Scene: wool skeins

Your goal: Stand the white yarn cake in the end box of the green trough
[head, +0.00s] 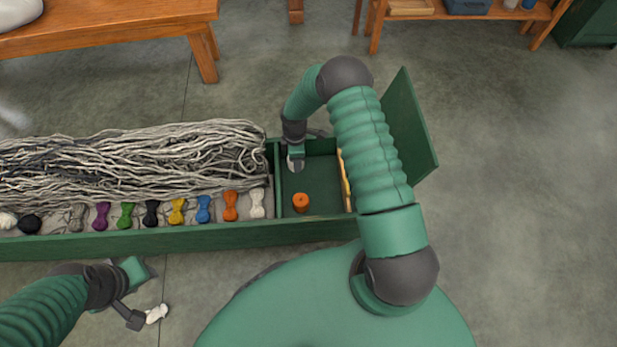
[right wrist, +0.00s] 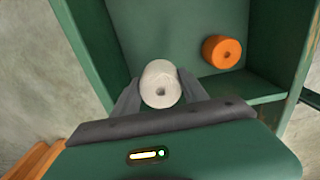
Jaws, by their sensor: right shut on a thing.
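The white yarn cake (right wrist: 160,86) is between the two dark fingers of my right gripper (head: 294,163), which is shut on it. Its round end with the centre hole faces the wrist camera; in the head view only a small part shows. The gripper is over the far left part of the end box (head: 318,180) of the green trough (head: 170,240). Whether the cake touches the box floor cannot be told. An orange yarn cake (head: 301,203) stands in the same box, nearer my body, apart from the white one. My left gripper (head: 140,295) is outside the trough; its jaws are unclear.
Grey yarn strands (head: 130,160) fill the trough's long part, with a row of coloured skeins (head: 203,208) along the near side. A green lid (head: 408,125) stands open at the right end. A wooden bench (head: 120,20) stands behind.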

